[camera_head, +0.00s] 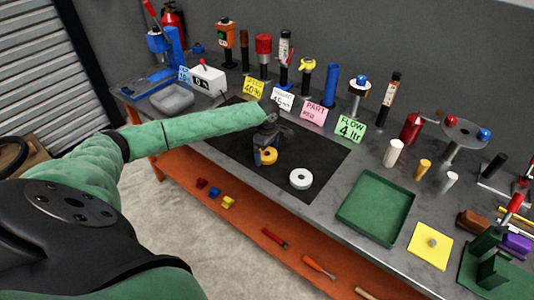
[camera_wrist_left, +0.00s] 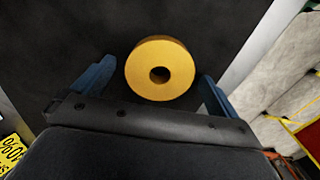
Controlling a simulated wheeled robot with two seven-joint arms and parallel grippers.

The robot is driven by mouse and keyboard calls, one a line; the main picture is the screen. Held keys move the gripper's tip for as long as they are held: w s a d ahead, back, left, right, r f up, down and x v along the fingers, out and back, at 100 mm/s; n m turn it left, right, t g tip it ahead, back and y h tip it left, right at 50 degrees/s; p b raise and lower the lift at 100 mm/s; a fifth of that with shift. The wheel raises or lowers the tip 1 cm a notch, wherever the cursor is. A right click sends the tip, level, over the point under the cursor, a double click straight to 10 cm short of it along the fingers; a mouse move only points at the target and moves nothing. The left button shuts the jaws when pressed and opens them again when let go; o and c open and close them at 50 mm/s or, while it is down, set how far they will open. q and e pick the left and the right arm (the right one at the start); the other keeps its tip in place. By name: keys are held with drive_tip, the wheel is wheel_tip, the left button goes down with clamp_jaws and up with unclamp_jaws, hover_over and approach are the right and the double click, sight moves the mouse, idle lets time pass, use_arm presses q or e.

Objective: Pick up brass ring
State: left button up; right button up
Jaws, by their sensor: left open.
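The brass ring (camera_head: 269,157) is a thick yellow ring with a dark centre hole. It lies on the black mat (camera_head: 325,155) on the bench. In the left wrist view the ring (camera_wrist_left: 160,68) sits between the two blue fingers of my left gripper (camera_wrist_left: 153,82), with a gap on each side. In the head view my left gripper (camera_head: 262,153) points down at the ring and partly hides it. The left gripper is open and holds nothing. My right gripper does not show.
A white ring (camera_head: 301,179) lies to the right on the mat. A green tray (camera_head: 376,207) stands further right. Label cards, including a pink one (camera_head: 313,113), and several upright tools line the back. An orange shelf (camera_head: 240,222) runs below the bench.

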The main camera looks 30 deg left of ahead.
use_arm(q)
drive_tip(key=shift+f, duration=0.2)
drive_tip(key=shift+r, duration=0.1)
drive_tip(key=c, duration=1.6)
drive_tip(key=shift+w+r, duration=0.1)
drive_tip(key=shift+r, duration=0.05)
